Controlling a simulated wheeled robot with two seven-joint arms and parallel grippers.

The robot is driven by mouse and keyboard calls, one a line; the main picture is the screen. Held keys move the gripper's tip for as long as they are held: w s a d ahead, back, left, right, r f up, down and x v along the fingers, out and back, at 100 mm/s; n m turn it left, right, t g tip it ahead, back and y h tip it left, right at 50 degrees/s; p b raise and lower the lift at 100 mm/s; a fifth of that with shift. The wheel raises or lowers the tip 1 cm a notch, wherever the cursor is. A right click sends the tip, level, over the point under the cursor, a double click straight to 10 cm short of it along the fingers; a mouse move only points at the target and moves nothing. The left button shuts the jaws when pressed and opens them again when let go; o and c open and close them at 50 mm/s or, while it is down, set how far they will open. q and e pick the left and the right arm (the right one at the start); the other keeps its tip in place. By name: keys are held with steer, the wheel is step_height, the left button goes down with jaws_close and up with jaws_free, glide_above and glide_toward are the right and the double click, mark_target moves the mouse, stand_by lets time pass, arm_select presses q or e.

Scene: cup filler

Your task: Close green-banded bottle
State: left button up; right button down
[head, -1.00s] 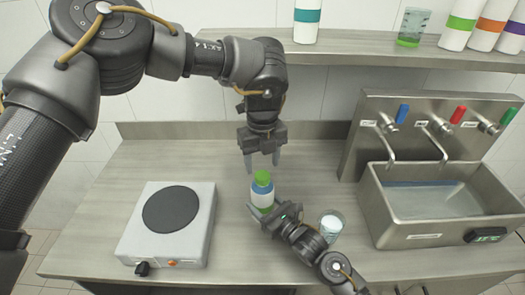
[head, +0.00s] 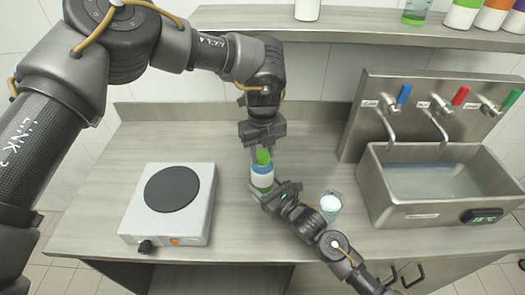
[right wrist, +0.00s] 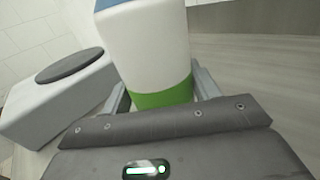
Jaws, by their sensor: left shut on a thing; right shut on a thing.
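The bottle (head: 263,179) stands upright on the counter, white with a blue top part, a green band low down and a green cap (head: 263,157) at its top. My left gripper (head: 263,154) points down from above and is shut on the cap. My right gripper (head: 262,190) is shut on the bottle's lower part from the front. In the right wrist view the white body and green band of the bottle (right wrist: 155,55) stand between the two fingers. The fingers partly hide the cap, so how tightly it sits is unclear.
A hot plate (head: 170,205) stands on the counter to the left. A glass beaker (head: 331,204) with pale contents stands close right of my right gripper. A steel sink (head: 435,185) with several taps is at right. A shelf (head: 380,24) holds bottles and a green-filled beaker (head: 415,12).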

arm_select(q)
steer(key=shift+c, duration=0.8)
steer(key=shift+m, duration=1)
steer(key=o, duration=1.2)
steer(key=shift+c, duration=0.2)
step_height(320, 180, up, 12)
arm_select(e)
steer(key=shift+c, duration=1.5)
jaws_free()
steer(key=shift+d, duration=0.1)
